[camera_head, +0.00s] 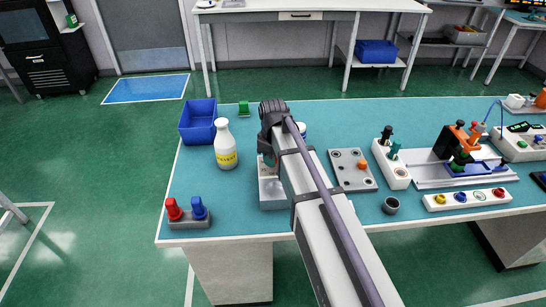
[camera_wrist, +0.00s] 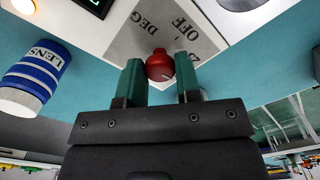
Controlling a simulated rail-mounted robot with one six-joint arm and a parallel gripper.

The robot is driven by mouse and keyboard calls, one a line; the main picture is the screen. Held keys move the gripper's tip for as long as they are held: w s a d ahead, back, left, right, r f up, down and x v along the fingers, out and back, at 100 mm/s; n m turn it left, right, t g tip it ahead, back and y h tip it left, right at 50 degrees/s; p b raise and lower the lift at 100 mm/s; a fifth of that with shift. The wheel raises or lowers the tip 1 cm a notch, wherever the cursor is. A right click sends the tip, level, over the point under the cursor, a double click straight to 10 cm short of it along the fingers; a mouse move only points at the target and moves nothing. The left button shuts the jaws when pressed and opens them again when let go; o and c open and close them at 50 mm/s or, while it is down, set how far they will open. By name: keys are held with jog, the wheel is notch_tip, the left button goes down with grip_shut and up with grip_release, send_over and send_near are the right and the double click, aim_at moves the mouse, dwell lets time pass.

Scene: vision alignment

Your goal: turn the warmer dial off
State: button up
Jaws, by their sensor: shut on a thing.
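The warmer's red dial (camera_wrist: 160,67) sits on a grey panel (camera_wrist: 146,32) printed with OFF and DEG, in the upper middle of the wrist view. The green fingers of my gripper (camera_wrist: 161,62) stand on either side of the dial and are shut on it. A small pale mark shows on the dial, but I cannot tell exactly which label it points to. In the head view the warmer (camera_head: 270,192) is a pale box on the teal bench, partly behind my arm. The dial and my fingertips are hidden there.
A blue-and-white LENS bottle (camera_wrist: 34,78) stands beside the warmer. In the head view, a white bottle (camera_head: 225,145), a blue bin (camera_head: 198,122) and a block with red and blue knobs (camera_head: 188,213) are left. A grey plate (camera_head: 350,178) is right.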

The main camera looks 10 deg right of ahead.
jog(key=n, duration=0.4)
jog(key=shift+n, duration=0.3)
jog(key=n, duration=0.3)
jog(key=shift+n, duration=0.4)
jog(key=n, duration=0.4)
jog(key=shift+n, duration=2.1)
jog(key=o, duration=0.9)
